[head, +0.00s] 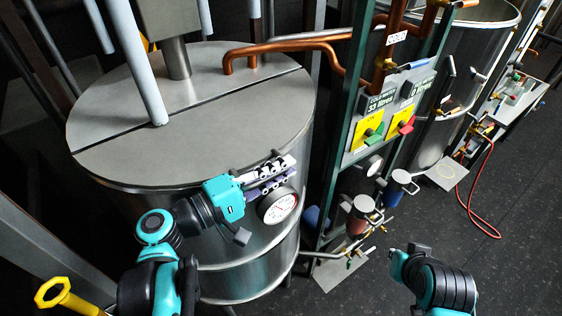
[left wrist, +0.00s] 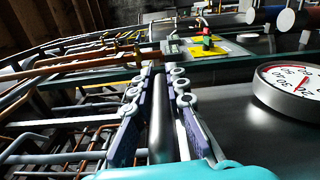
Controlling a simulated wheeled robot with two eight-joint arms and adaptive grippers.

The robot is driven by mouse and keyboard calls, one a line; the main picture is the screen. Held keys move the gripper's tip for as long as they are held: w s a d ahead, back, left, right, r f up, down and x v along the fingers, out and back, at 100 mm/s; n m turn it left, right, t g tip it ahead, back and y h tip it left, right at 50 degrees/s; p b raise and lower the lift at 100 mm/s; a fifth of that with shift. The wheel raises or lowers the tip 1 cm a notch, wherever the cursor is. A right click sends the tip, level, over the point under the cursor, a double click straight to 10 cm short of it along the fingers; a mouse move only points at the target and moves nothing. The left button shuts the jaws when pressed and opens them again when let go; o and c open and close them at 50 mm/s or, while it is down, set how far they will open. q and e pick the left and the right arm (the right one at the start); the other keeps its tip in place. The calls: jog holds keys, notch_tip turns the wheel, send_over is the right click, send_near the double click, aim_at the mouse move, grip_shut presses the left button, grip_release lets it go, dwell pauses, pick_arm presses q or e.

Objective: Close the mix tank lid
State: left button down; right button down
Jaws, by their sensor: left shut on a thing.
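The mix tank (head: 235,262) is a large steel cylinder at the left of the head view. Its lid (head: 215,140), the front part of the flat top, lies level with the rear part, with a dark straight seam between them. My left gripper (head: 287,168) is at the tank's front right, just below the rim. In the left wrist view, the purple fingers of this gripper (left wrist: 162,88) are shut around a grey bar (left wrist: 161,135). I cannot tell how the bar joins the lid. My right gripper (head: 398,265) is low at the right, apart from the tank; its fingers are hidden.
A round gauge (head: 279,206) sits on the tank wall close to the left gripper. A grey pole (head: 137,60) rises at the lid seam, and copper pipes (head: 290,42) run behind. A green frame (head: 345,110) with valves stands to the right. The right floor is mostly clear.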

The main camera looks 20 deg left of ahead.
pick_arm(q)
jog(key=shift+f, duration=0.35)
jog(key=shift+s+f, duration=0.1)
jog(key=c, duration=1.5)
grip_release()
jog(key=shift+c, duration=0.2)
notch_tip(320, 180, up, 10)
jog(key=shift+r, duration=0.1)
jog(key=shift+a, duration=0.1)
